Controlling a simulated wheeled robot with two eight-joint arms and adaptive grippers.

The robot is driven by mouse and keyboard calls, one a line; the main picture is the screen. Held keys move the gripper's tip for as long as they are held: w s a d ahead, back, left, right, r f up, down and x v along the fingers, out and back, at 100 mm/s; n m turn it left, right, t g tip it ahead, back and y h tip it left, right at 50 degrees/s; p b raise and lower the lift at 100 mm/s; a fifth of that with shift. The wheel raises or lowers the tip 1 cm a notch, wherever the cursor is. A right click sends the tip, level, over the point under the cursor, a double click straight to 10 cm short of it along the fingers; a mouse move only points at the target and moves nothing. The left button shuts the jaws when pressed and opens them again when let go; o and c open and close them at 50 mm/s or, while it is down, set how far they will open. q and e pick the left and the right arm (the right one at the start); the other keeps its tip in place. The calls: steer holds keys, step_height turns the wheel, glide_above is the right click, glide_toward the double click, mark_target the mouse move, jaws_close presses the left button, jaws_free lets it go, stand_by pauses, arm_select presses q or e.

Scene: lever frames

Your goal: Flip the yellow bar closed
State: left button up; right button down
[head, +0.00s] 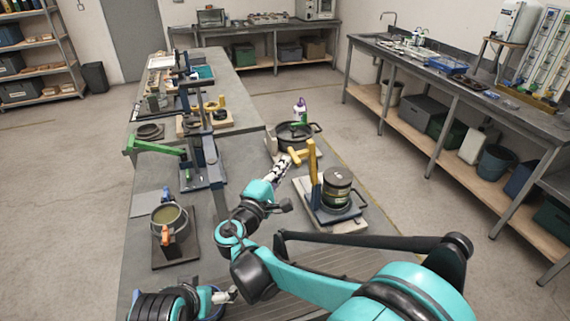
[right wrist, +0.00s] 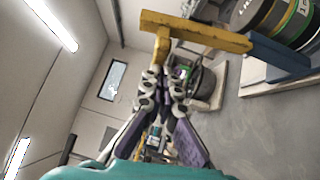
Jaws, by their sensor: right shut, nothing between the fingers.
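The yellow bar (head: 313,162) stands up from a blue post (head: 316,195), with a short crosspiece at its top pointing left. Post and bar are on a board beside a dark drum (head: 338,186). My right gripper (head: 287,164) is shut and empty, its tips close to the left end of the crosspiece. In the right wrist view the yellow bar (right wrist: 205,36) crosses above my right fingertips (right wrist: 160,72); I cannot tell whether they touch. My left gripper (head: 228,296) is low at the left, small and partly hidden, so its jaws are unclear.
A black pot (head: 294,134) stands behind the bar. A green lever (head: 155,146) on a stand and a pot with an orange handle (head: 168,217) are on the left of the table. A long side bench (head: 440,76) runs along the right, with open floor between.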

steer(key=shift+s, duration=0.1)
steer(key=shift+r, duration=0.15)
steer(key=shift+w+d+r+m+g+y+p, duration=0.3)
steer(key=shift+d+r+m+g+p, duration=0.35)
steer(key=shift+p, duration=0.8)
steer(key=w+d+r+m+g+y+p, duration=0.3)
steer(key=d+r+m+g+y+p, duration=0.15)
steer(key=d+p, duration=0.6)
steer(key=w+d+f+m+g+y, duration=0.2)
steer(key=w+d+f+m+y, duration=0.1)
steer(key=d, duration=0.7)
steer(key=shift+w+f+m+g+y+p, duration=0.3)
steer(key=shift+f+m+y+p, duration=0.15)
steer(key=shift+f+y, duration=1.05)
